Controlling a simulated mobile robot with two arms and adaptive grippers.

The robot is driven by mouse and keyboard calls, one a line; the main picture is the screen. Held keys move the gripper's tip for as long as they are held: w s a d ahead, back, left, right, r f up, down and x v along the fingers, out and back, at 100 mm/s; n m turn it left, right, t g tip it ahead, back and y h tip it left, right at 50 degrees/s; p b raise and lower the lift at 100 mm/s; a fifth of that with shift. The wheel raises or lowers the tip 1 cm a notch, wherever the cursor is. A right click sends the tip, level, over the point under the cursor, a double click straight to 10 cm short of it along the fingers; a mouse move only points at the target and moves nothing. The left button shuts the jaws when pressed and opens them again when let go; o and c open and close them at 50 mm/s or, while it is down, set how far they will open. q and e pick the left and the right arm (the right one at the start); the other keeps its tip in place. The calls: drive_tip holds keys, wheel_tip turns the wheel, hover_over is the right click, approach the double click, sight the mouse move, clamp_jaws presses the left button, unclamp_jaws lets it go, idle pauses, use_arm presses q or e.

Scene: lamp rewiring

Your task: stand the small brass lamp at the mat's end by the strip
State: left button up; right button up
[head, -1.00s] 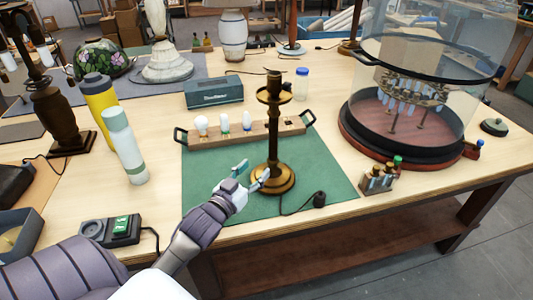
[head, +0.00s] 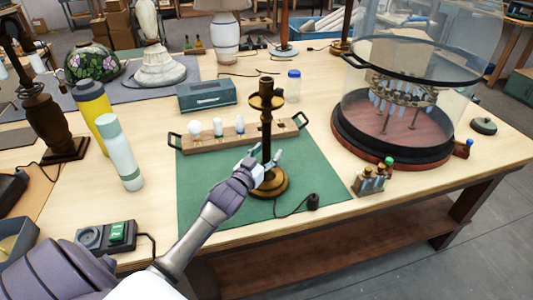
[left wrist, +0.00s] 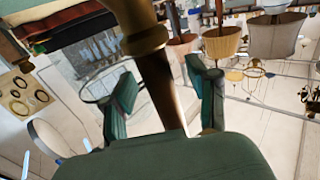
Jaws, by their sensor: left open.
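The small brass lamp (head: 266,130) stands upright on the green mat (head: 215,210), right of its middle, with no shade. Its dark cord and plug (head: 312,201) lie at the mat's front right. My left gripper (head: 266,161) is at the lower stem, just above the round base. In the left wrist view, the open fingers (left wrist: 165,100) stand either side of the brass stem (left wrist: 157,78), with gaps visible. A grey socket unit with a green switch (head: 118,233) sits left of the mat. My right gripper is not in view.
A wooden bulb rack (head: 270,136) lies along the mat's back edge, behind the lamp. Small bottles in a holder (head: 370,181) stand right of the mat. A glass-domed chandelier (head: 405,95) stands beyond. The mat's left part is clear.

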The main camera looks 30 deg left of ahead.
sight(264, 142)
use_arm(q)
clamp_jaws()
idle(0.5)
drive_tip(key=shift+r, duration=0.25)
drive_tip(key=shift+w+r+p, duration=0.1)
drive_tip(key=shift+r+p, duration=0.35)
drive_tip(key=shift+p, duration=0.1)
drive_tip(key=shift+r+p, duration=1.95)
drive_tip(key=shift+r, duration=0.1)
